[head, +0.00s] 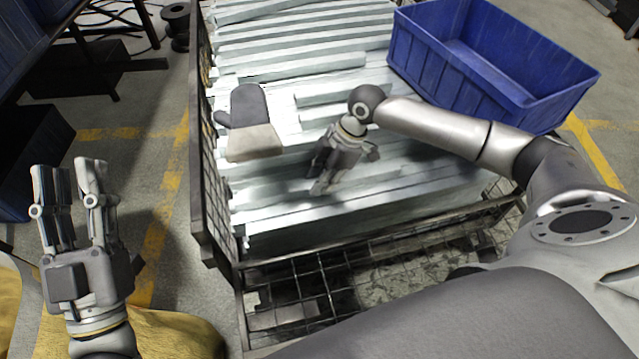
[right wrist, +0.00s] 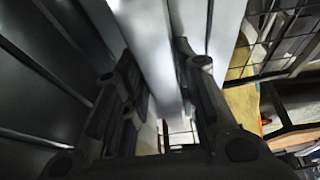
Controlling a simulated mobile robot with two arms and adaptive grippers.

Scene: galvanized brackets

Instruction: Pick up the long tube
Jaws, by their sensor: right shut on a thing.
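Long galvanized tubes lie stacked in a wire crate (head: 205,215). The long tube (head: 275,212) is near the front of the stack, running left to right. My right gripper (head: 318,188) reaches down onto it, shut on it. In the right wrist view the pale tube (right wrist: 150,50) passes between the two dark fingers (right wrist: 160,85). In the head view it still appears level with the stack; I cannot tell whether it is lifted. My left gripper (head: 66,168) is open and empty, left of the crate, fingers pointing up.
A grey and beige mitt (head: 252,125) lies on the tubes at left. A blue bin (head: 480,80) sits on the back right of the stack. Dark shelving (head: 40,130) stands at far left. Floor with yellow lines (head: 165,190) is clear left of the crate.

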